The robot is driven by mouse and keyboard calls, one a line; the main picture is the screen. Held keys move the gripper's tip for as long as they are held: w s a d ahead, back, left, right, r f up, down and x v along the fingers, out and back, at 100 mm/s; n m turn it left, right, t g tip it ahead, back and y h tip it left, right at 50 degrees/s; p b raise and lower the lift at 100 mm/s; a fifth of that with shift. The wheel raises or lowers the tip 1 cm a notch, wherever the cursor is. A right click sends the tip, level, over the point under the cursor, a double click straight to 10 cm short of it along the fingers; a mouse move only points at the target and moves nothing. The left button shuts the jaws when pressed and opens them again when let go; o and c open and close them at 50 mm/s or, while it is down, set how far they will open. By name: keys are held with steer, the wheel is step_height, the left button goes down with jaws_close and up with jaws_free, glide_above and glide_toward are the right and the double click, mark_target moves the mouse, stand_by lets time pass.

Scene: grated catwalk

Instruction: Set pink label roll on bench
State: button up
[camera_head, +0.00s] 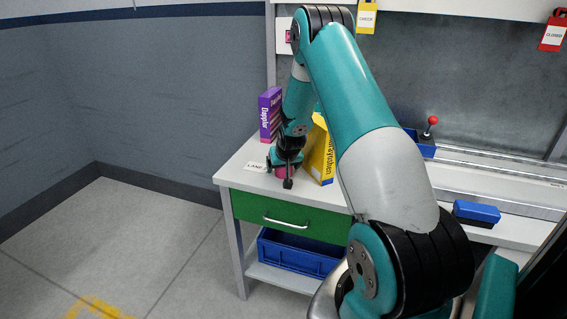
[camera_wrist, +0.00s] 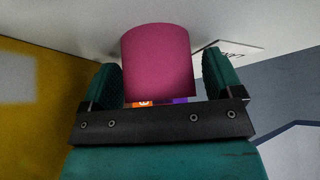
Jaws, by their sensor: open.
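The pink label roll (camera_head: 281,172) is at the left end of the bench (camera_head: 237,174), mostly hidden behind my gripper in the head view. In the wrist view the roll (camera_wrist: 157,60) is a plain magenta cylinder between my two fingers. It appears to rest on the white bench top. My gripper (camera_head: 279,175) is low over the bench, around the roll.
A purple box (camera_head: 269,115) stands behind my gripper and a yellow box (camera_head: 320,152) stands close on its right. A white label card (camera_head: 256,167) lies to the left. A blue-handled brush (camera_head: 477,212) and a red-knobbed lever (camera_head: 430,127) are farther right.

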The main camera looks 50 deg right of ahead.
steer(key=v, duration=1.2)
steer(key=s+a+r+n+y, duration=0.2)
steer(key=a+r, duration=0.1)
steer(key=a, duration=0.6)
steer(key=s+a+r+n+g+y, duration=0.1)
steer(key=a+r+n+y, duration=0.15)
steer(key=a, duration=0.75)
steer(key=s+a+r+n+y, duration=0.15)
steer(key=a+r, duration=0.25)
steer(key=a, duration=0.5)
steer(key=s+a+r+n+g+y, duration=0.1)
steer(key=s+a+n, duration=0.3)
steer(key=s, duration=0.5)
steer(key=s+a+r+n+g, duration=0.3)
steer(key=s+a+n, duration=0.1)
steer(key=s+a, duration=0.5)
steer(key=shift+s+a+y+b, duration=0.3)
steer(key=shift+s+y+b, duration=0.1)
steer(key=shift+s, duration=0.1)
